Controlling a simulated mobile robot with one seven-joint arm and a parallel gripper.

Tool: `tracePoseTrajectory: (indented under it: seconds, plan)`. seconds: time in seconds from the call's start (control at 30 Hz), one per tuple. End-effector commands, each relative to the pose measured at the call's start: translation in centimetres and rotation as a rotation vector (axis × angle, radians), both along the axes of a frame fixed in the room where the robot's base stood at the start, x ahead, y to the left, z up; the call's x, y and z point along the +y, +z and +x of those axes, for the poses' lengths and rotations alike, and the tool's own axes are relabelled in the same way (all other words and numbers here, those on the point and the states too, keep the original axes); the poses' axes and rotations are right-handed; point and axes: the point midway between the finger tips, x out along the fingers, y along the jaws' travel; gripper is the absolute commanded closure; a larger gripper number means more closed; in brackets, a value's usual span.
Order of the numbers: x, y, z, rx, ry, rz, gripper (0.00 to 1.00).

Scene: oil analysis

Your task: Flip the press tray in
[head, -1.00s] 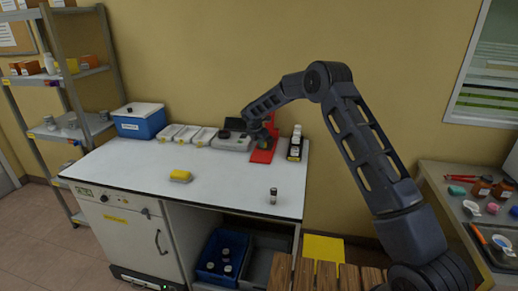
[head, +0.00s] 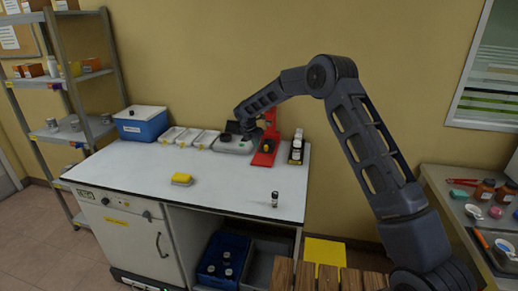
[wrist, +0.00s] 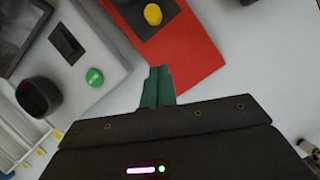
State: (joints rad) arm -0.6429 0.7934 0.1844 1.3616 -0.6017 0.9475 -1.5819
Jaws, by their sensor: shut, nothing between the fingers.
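The red press (head: 266,150) stands at the back right of the white bench, with a dark part and a small yellow spot on it. In the wrist view its red body (wrist: 192,52) is near my fingertips, with a yellow round part (wrist: 153,14) above a dark piece. I cannot make out the press tray as a separate part or tell its position. My gripper (wrist: 159,72) is shut and empty, its green fingertips appearing at the red body's lower left edge; contact is unclear. In the head view my gripper (head: 249,133) is just left of the press.
A grey instrument (head: 234,145) with a green button (wrist: 95,77) stands close left of the press. Dark bottles (head: 296,150) stand to its right. White trays (head: 188,137) and a blue box (head: 141,122) are farther left. The bench's front (head: 225,190) is mostly clear.

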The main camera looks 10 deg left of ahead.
Motion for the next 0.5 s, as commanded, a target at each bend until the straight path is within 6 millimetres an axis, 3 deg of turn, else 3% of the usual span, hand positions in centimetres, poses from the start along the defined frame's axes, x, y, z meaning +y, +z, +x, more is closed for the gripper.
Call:
tracePoseTrajectory:
  seconds: [0.2,0.5]
  plan:
    - [0.6,3.4,-1.2,0.000,0.000,0.000,1.00]
    - [0.9,5.3,-1.9,0.001,0.001,-0.001,1.00]
